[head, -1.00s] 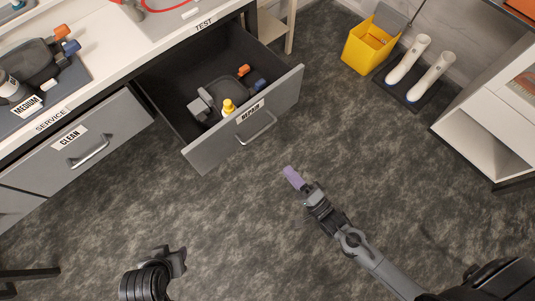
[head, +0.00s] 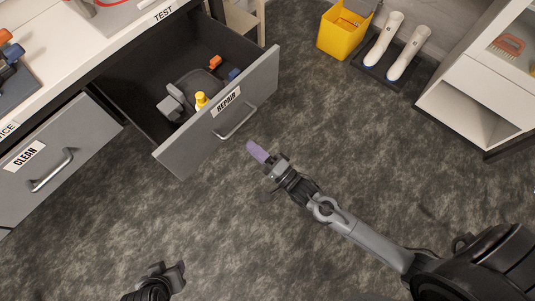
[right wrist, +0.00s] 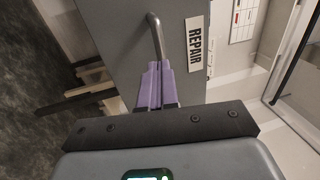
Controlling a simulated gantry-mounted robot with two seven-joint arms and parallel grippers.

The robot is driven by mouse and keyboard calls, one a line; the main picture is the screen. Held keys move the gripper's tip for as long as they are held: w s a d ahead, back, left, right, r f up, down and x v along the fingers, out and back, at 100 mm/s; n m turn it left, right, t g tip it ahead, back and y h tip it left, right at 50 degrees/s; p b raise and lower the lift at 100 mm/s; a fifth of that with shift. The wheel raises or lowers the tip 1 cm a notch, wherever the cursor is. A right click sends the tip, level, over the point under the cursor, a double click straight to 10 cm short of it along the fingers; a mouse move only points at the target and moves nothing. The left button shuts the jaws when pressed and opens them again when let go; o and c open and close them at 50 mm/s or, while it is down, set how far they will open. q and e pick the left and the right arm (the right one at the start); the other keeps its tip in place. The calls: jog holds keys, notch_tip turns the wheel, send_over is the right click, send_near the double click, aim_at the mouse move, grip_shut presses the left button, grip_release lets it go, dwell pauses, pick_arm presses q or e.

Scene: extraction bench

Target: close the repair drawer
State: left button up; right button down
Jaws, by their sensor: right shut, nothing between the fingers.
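The repair drawer (head: 185,160) is pulled open from the bench, with its REPAIR label and bar handle (head: 236,122) on the grey front. Inside lie a grey tool, a yellow-capped bottle (head: 200,101) and orange and blue pieces. My right gripper (head: 255,150) is shut and empty, its purple fingertips in front of the drawer front, close to the handle. In the right wrist view, the purple fingers (right wrist: 156,85) point at the drawer front (right wrist: 118,45), with the handle's end just beyond them; I cannot tell if they touch. My left gripper (head: 168,275) shows at the bottom; its jaw state is unclear.
The clean drawer (head: 90,150) stands left of the repair drawer. A yellow bin (head: 341,38), white boots (head: 406,55) on a dark tray and a white cabinet (head: 470,100) stand at the right. The floor before the drawer is clear.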

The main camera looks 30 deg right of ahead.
jog(key=shift+b+x, duration=0.7)
jog(key=shift+x, duration=1.65)
